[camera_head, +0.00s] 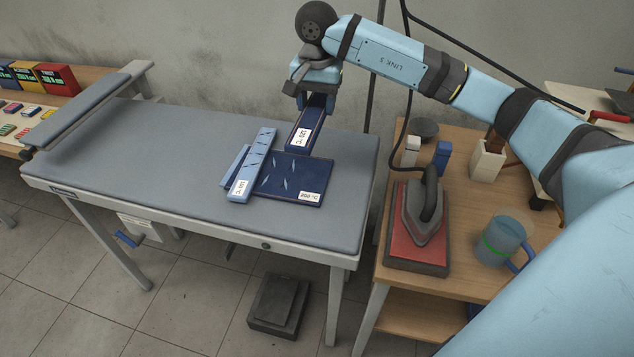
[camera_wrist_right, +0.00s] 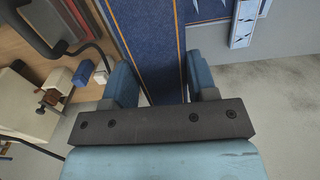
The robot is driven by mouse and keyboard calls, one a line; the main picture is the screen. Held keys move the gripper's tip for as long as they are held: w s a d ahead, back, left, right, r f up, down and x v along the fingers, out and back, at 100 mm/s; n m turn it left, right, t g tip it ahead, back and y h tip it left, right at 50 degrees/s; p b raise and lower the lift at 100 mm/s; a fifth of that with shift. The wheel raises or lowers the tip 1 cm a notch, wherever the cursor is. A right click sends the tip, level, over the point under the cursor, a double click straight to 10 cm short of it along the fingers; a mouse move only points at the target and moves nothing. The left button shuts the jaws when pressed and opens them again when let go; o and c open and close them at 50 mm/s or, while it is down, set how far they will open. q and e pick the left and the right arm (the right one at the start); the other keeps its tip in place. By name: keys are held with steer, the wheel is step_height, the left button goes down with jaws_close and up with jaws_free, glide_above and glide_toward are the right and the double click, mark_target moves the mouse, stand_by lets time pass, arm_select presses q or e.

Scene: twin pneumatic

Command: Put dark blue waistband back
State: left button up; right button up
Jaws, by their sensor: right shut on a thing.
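The dark blue waistband (camera_head: 304,132) is a narrow strip with a white label at its near end. My right gripper (camera_head: 317,97) is shut on its far end, above the back right of the ironing table. In the right wrist view the waistband (camera_wrist_right: 146,40) runs between the two fingers of my right gripper (camera_wrist_right: 160,85). A lighter blue strip (camera_head: 255,160) lies across the panel's left side. I cannot tell whether the waistband touches the panel. My left gripper is not in view.
The grey padded table (camera_head: 130,160) is clear on its left. A sleeve board (camera_head: 90,103) stands at its left end. At right, a wooden cart (camera_head: 455,280) holds an iron (camera_head: 424,212) on a red rest and a blue jug (camera_head: 500,240). Coloured boxes (camera_head: 57,78) stand far left.

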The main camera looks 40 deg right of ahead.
steer(key=p, duration=0.1)
glide_above(317, 176)
step_height(317, 176, down, 14)
step_height(317, 176, down, 5)
steer(key=shift+f+p, duration=0.1)
steer(key=shift+p, duration=0.2)
steer(key=shift+f, duration=0.2)
steer(key=o, duration=0.9)
steer(key=shift+o, duration=0.2)
